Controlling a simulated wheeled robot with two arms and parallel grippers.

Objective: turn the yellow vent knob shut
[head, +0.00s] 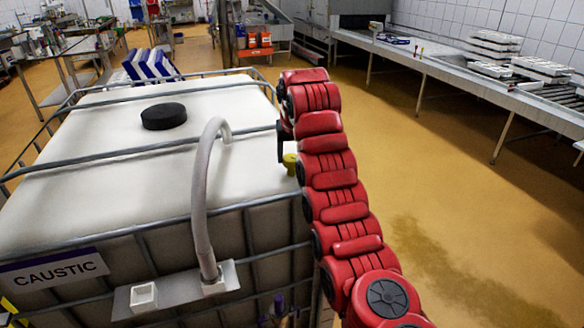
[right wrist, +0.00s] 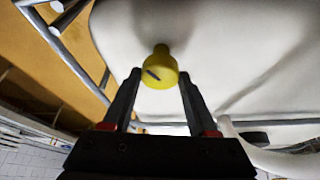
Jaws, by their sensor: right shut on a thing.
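The yellow vent knob (head: 290,163) stands on the right edge of the white tank top (head: 90,125), partly hidden by my right arm in the head view. In the right wrist view the knob (right wrist: 160,66) is round, with a short dark mark on its face. My right gripper (right wrist: 160,76) has one black finger on each side of the knob and is shut on it. In the head view the right gripper (head: 282,150) shows only as a dark shape beside the knob. My left gripper is in neither view.
A metal cage (head: 150,152) surrounds the tank, with bars across its top. A black cap (head: 164,116) sits on the tank. A grey hose (head: 198,190) arches up in front. A long steel bench (head: 450,75) stands at the right, with open yellow floor (head: 480,220) before it.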

